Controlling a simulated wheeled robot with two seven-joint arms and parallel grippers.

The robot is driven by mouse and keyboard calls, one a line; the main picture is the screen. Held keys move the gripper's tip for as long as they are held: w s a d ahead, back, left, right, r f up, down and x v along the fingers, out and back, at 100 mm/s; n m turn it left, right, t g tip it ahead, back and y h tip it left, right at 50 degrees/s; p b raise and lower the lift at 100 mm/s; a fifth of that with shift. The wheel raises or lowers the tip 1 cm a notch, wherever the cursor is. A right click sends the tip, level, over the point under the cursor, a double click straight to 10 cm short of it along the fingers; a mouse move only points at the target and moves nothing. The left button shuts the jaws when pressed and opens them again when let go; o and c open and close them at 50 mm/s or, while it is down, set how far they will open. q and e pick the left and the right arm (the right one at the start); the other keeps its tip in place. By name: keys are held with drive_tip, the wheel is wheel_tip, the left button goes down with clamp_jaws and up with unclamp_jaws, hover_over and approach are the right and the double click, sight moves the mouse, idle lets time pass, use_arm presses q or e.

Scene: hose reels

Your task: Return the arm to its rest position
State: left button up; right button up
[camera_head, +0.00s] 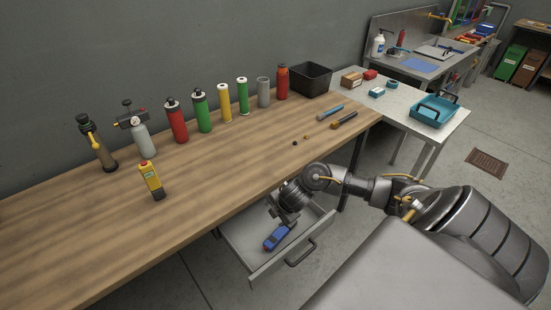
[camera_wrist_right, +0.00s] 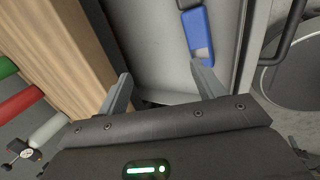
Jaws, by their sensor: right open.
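My right arm (camera_head: 372,190) reaches in from the right of the head view, bent over the front edge of the workbench. Its gripper (camera_head: 284,216) hangs above the open drawer (camera_head: 247,230). In the wrist view the right gripper (camera_wrist_right: 161,86) has its two fingers spread wide with nothing between them. A blue handheld device (camera_head: 275,238) lies in the drawer, apart from the fingers. It also shows beyond the right finger in the wrist view (camera_wrist_right: 198,36). My left gripper is in neither view.
The wooden workbench (camera_head: 215,165) holds a yellow device (camera_head: 150,177), a row of bottles and canisters along the wall, and a black bin (camera_head: 310,78). The drawer's handle (camera_head: 302,253) juts out in front. A side table (camera_head: 405,105) carries a teal tray (camera_head: 434,112).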

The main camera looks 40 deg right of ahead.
drive_tip(key=shift+a, duration=0.1)
idle(0.3)
drive_tip(key=s+a+r+m+t, duration=0.1)
drive_tip(key=s+a+m, duration=0.9)
drive_tip(key=a, duration=0.4)
drive_tip(key=s+d+r+m+g, duration=0.1)
drive_tip(key=s+m+g, duration=0.35)
drive_tip(key=s, duration=0.85)
wheel_tip(320, 180, down, 29)
drive_tip(key=s+m+b, duration=0.1)
drive_tip(key=s+b, duration=0.1)
drive_tip(key=s+d+f+b, duration=0.1)
drive_tip(key=s+d+f, duration=0.2)
drive_tip(key=s+f, duration=1.2)
drive_tip(key=shift+s+d+f+g, duration=0.15)
drive_tip(key=shift+s+f+g, duration=0.1)
drive_tip(key=shift+s+g, duration=0.15)
